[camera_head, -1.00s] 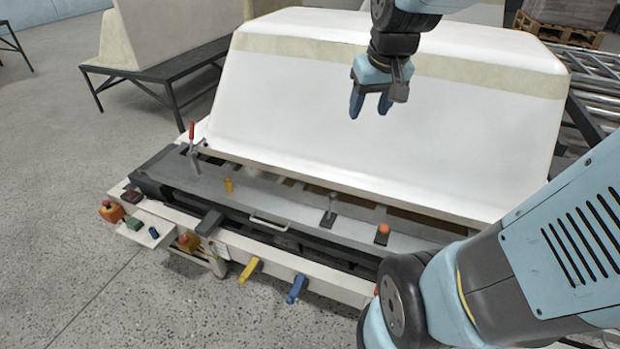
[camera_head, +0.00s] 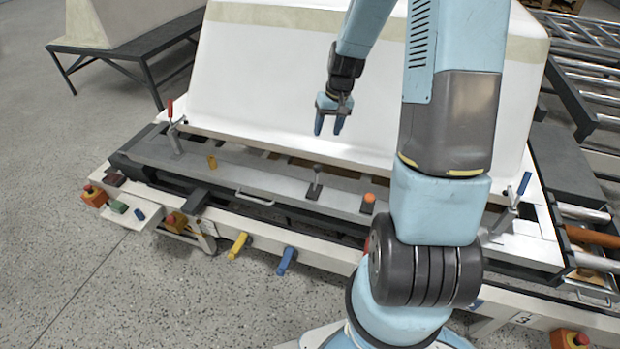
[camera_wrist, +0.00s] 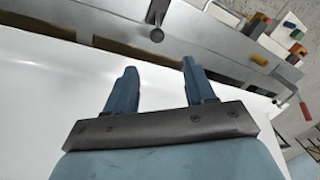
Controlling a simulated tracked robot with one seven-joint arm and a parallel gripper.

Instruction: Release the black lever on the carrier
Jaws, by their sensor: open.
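A dark upright lever (camera_head: 315,188) with a round knob stands in the middle of the carrier's grey top rail (camera_head: 240,180). Its knob also shows at the top of the wrist view (camera_wrist: 157,35). A black block-shaped handle (camera_head: 193,199) sticks out at the front, left of the yellow lever; I cannot tell which of the two is the named lever. My gripper (camera_head: 328,128) is open and empty, fingers down, in front of the white tub shell (camera_head: 260,85). It is above and beyond the upright lever, not touching it. Both fingers show in the wrist view (camera_wrist: 159,68).
A yellow lever (camera_head: 238,245) and a blue lever (camera_head: 287,260) hang at the front. A red-handled clamp (camera_head: 172,125) stands left, a blue-handled clamp (camera_head: 515,200) right.

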